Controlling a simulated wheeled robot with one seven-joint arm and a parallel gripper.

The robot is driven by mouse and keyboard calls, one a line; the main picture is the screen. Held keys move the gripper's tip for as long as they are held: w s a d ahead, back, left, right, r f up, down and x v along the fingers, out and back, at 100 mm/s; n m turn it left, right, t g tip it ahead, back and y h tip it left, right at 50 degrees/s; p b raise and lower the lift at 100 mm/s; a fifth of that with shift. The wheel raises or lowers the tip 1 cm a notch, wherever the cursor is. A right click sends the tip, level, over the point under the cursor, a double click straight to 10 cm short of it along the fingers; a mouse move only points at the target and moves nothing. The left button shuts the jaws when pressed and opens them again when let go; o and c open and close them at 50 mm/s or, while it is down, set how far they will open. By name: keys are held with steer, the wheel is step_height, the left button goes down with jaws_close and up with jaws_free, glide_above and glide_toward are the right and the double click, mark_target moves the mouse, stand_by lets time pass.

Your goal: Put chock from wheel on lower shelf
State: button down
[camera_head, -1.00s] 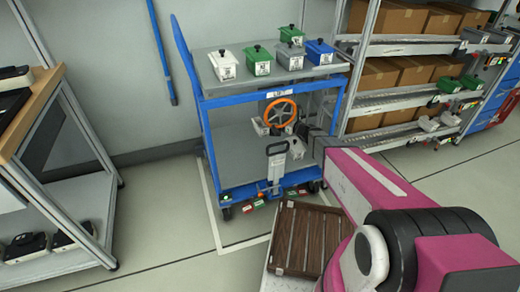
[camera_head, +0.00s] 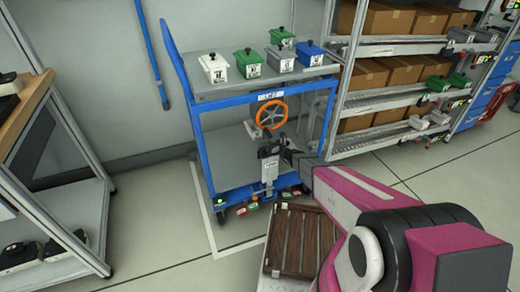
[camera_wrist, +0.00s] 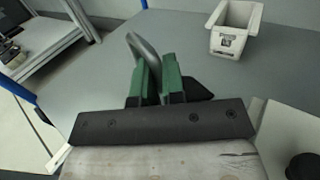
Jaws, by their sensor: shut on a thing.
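My gripper (camera_wrist: 157,80), with green finger pads, is shut on the grey curved handle of the chock (camera_wrist: 132,48) in the wrist view. A dark wedge-shaped part shows just right of the fingers; the rest of the chock is hidden. The grey lower shelf (camera_wrist: 75,60) of the blue cart spreads out beneath and beyond the fingers. In the head view my gripper (camera_head: 270,149) is over the front of the lower shelf (camera_head: 222,170), below the orange handwheel (camera_head: 272,112). I cannot tell the gap between chock and shelf.
A white open bin (camera_wrist: 233,38) stands on the shelf at the back right. The cart's top shelf (camera_head: 205,91) above carries several lidded boxes. A rack of cartons (camera_head: 388,48) stands to the right.

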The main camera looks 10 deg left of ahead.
steer(key=s+a, duration=0.1)
steer(key=s+a+f, duration=0.1)
steer(key=a, duration=0.1)
steer(key=shift+a+f, duration=0.1)
steer(key=shift+a, duration=0.1)
steer(key=shift+f, duration=0.15)
steer(key=c, duration=1.2)
jaws_free()
steer(key=v, duration=1.2)
